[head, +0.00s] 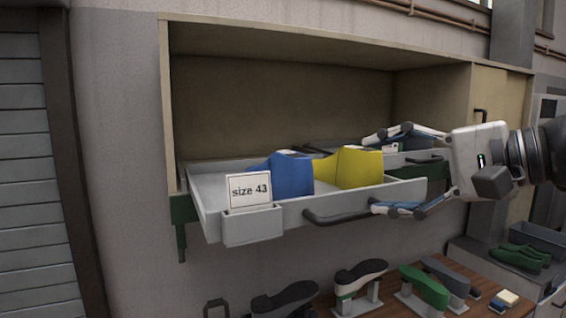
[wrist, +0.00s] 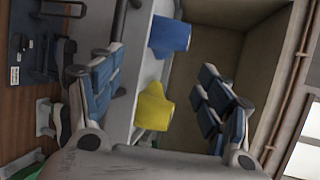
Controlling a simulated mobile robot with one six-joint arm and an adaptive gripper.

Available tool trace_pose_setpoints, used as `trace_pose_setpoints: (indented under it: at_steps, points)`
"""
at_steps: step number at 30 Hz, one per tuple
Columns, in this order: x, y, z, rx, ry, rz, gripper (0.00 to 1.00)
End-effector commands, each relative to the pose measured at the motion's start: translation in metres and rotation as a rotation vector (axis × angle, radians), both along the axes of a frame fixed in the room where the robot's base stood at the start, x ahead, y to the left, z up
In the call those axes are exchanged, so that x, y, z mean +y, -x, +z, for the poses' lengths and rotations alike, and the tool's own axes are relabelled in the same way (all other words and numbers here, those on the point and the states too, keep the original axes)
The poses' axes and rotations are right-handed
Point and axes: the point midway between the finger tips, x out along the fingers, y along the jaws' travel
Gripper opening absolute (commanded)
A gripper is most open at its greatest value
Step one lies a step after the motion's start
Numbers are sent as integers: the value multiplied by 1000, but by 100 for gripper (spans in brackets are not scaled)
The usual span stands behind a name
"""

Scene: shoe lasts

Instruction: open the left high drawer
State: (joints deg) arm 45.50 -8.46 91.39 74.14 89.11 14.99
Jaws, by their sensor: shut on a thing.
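The left high drawer (head: 205,195) is a light grey tray with a "size 43" card (head: 249,190) on its front, and it stands pulled out of the cabinet. A blue last (head: 291,177) and a yellow last (head: 352,167) stand in it. They also show in the wrist view, blue (wrist: 170,37) and yellow (wrist: 153,107). The dark bar handle (head: 335,218) is on the drawer's front.
A second drawer (head: 425,157) with a dark handle is to the right, partly behind my gripper. Below, a wooden bench (head: 385,300) holds several shoe lasts on stands, including a green one (head: 425,287). A closed cabinet door (head: 498,110) is at the right.

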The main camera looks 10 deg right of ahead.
Motion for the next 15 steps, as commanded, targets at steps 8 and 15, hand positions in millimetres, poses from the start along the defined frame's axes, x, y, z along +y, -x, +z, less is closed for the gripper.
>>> trace_pose_setpoints:
  at_steps: [8,15]
  points:
    - [-13,14,-1,12,-3,4,20]
    - [-24,27,1,15,-5,6,20]
